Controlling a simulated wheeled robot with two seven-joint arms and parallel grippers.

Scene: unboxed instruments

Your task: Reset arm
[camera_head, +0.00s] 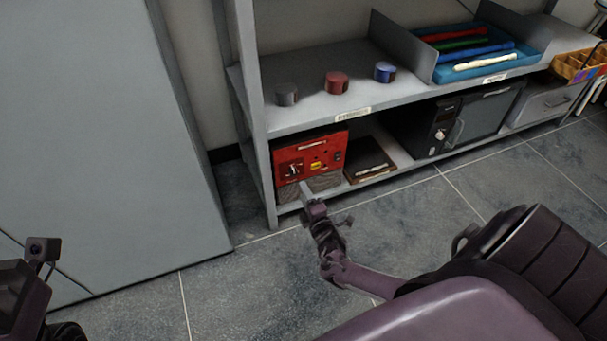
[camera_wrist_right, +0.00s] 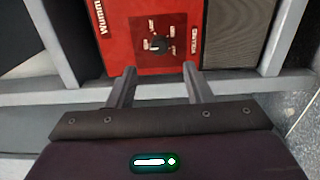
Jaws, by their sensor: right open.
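My right gripper (camera_head: 308,190) is in front of the lower shelf, with its fingers pointing toward the red instrument box (camera_head: 322,155). In the right wrist view its two fingers (camera_wrist_right: 160,72) are spread apart with nothing between them. The red box front (camera_wrist_right: 225,15), with a dark knob and white labels, lies just beyond the fingertips. I cannot tell whether the fingertips touch it. Part of my left arm shows at the lower left edge of the head view; its fingers do not show.
The shelf unit (camera_head: 312,108) bears grey (camera_head: 287,94), red (camera_head: 337,83) and blue (camera_head: 385,72) round items and a blue tray (camera_head: 445,73). Below are a brown flat box (camera_head: 368,160) and a dark cabinet (camera_head: 487,117). A grey panel (camera_head: 90,130) stands left. The tiled floor in front is clear.

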